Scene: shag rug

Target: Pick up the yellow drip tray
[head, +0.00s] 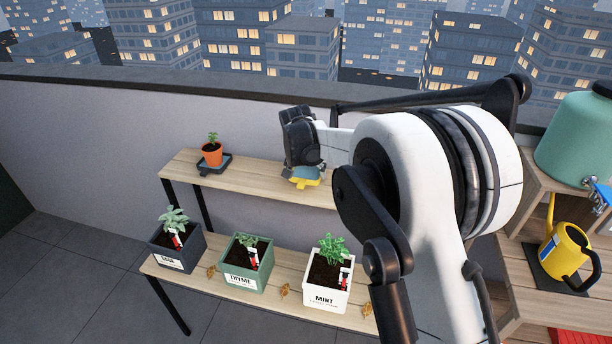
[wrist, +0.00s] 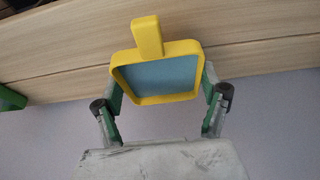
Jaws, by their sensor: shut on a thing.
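The yellow drip tray (wrist: 152,98) has a square rim, a short tab handle and a blue-grey inside. It fills the space between the two green-padded fingers of my gripper (wrist: 162,88) in the wrist view, one finger at each side. My gripper is shut on it. In the head view the tray (head: 306,182) shows just under my dark gripper (head: 303,165), at the upper wooden shelf (head: 250,183). My gripper hides part of it there. I cannot tell whether the tray touches the shelf.
A small plant in an orange pot (head: 212,154) stands on a dark tray on the upper shelf, left. Planters of sage (head: 176,247), thyme (head: 246,262) and mint (head: 326,280) stand on the lower shelf. A yellow watering can (head: 566,250) and green tank (head: 575,140) are at right.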

